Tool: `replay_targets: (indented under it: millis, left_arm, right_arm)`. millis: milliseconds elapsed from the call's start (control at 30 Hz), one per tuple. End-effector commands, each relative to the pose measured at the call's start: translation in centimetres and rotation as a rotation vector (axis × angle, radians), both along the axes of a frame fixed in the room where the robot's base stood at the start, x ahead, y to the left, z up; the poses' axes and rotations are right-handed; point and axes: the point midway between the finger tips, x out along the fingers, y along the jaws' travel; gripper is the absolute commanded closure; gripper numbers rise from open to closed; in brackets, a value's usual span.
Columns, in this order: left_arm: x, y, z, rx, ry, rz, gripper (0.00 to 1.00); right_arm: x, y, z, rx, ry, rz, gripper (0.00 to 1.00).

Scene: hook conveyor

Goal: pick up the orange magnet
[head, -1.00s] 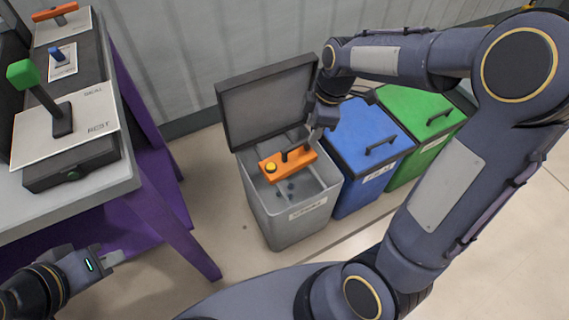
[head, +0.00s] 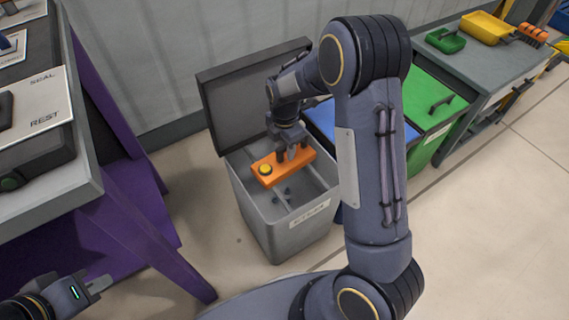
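The orange magnet (head: 269,181) is a flat orange block with a yellow button at its left end. It lies across the top of the open grey bin (head: 291,238), or just inside its mouth. My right gripper (head: 291,155) points down over the magnet's middle, where its dark handle is. The fingers overlap the handle in view, and I cannot tell whether they are closed on it. My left gripper (head: 102,285) is at the lower left, away from the magnet, with no object visible in it; its finger gap does not show clearly.
Small dark pieces lie in the grey bin, whose lid (head: 250,95) stands open behind. A blue bin (head: 322,121) and a green bin (head: 428,105) stand to the right. A workbench (head: 75,195) with purple legs is at left. A grey cart (head: 480,68) holds trays at upper right.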

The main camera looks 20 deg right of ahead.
Motion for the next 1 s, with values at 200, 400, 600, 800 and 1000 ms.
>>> replay_targets:
  millis: [200, 400, 600, 800, 1000]
  left_arm:
    - [0.00, 0.00, -0.16, 0.000, 0.000, 0.000, 1.00]
    - [0.00, 0.00, -0.16, 0.000, 0.000, 0.000, 1.00]
    - [0.00, 0.00, -0.16, 0.000, 0.000, 0.000, 1.00]
    - [0.00, 0.00, -0.16, 0.000, 0.000, 0.000, 1.00]
    - [0.00, 0.00, -0.16, 0.000, 0.000, 0.000, 1.00]
  right_arm:
    - [0.02, 0.01, -0.39, 0.000, -0.001, 0.000, 0.60]
    - [0.01, 0.01, -0.39, 0.000, -0.001, 0.000, 0.81]
    - [0.01, 0.01, -0.38, 0.000, -0.001, -0.001, 1.00]
    - [0.01, 0.01, -0.38, 0.001, -0.001, -0.001, 1.00]
    - [0.01, 0.01, -0.38, 0.001, -0.001, -0.001, 1.00]
